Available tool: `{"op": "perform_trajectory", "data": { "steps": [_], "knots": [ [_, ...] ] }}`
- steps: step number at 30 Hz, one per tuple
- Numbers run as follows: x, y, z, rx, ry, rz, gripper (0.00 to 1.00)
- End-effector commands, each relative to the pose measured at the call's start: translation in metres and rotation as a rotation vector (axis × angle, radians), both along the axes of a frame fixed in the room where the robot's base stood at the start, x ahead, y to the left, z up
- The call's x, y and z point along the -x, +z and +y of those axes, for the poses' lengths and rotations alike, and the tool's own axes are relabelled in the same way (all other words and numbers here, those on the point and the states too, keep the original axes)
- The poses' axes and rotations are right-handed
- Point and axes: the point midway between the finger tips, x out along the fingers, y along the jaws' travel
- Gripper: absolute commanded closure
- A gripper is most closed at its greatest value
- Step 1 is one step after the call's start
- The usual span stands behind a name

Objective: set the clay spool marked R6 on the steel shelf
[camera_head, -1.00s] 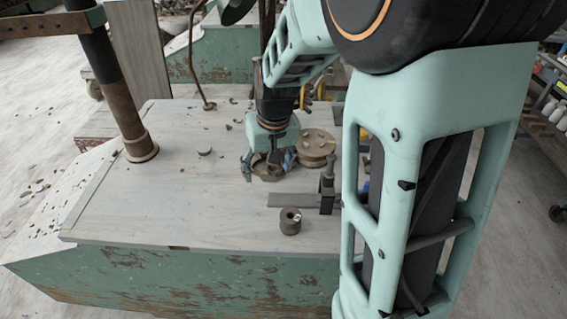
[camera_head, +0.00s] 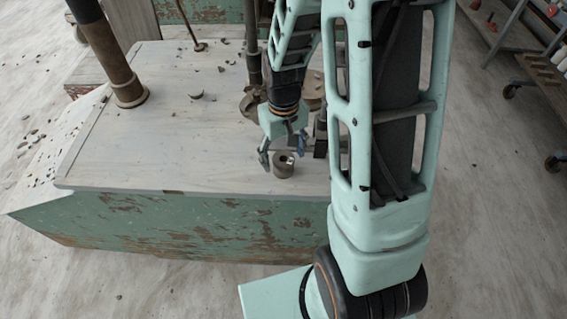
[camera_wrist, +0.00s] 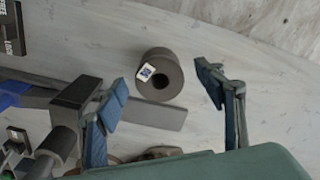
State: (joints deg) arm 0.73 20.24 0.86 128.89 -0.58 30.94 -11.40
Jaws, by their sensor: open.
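A grey-brown clay spool (camera_head: 284,168) stands near the front edge of the pale worktable (camera_head: 150,130). In the wrist view the spool (camera_wrist: 172,64) shows its round end with a dark centre hole and a small white tag, whose marking is too small to read. My gripper (camera_head: 282,154) is open just above and behind the spool. In the wrist view my gripper (camera_wrist: 163,84) has its blue-padded fingers apart, one on either side of the spool, with gaps to it. I cannot tell for certain which thing is the steel shelf.
A flat grey metal strip (camera_wrist: 155,114) lies beside the spool, with a dark clamp-like fixture (camera_wrist: 75,100) at its left. A rusty post (camera_head: 112,60) stands at the table's left. Clay scraps lie on the tabletop. A wheeled rack (camera_head: 540,75) stands at far right.

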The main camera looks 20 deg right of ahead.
Motion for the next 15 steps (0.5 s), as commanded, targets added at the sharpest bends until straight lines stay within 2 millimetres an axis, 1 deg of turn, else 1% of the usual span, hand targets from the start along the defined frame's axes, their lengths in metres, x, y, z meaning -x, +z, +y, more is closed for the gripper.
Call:
{"op": "perform_trajectory", "data": {
  "steps": [1,3,6,9,15],
  "knots": [
    [0.001,-0.008,-0.001,0.0,-0.001,0.004,0.37],
    [0.001,-0.018,-0.001,0.0,0.0,0.003,0.37],
    [0.0,-0.027,-0.001,0.0,-0.001,0.001,0.37],
    [0.0,-0.031,-0.001,0.0,-0.001,0.0,0.37],
    [0.0,-0.031,-0.001,0.0,-0.001,-0.001,0.37]
  ]
}}
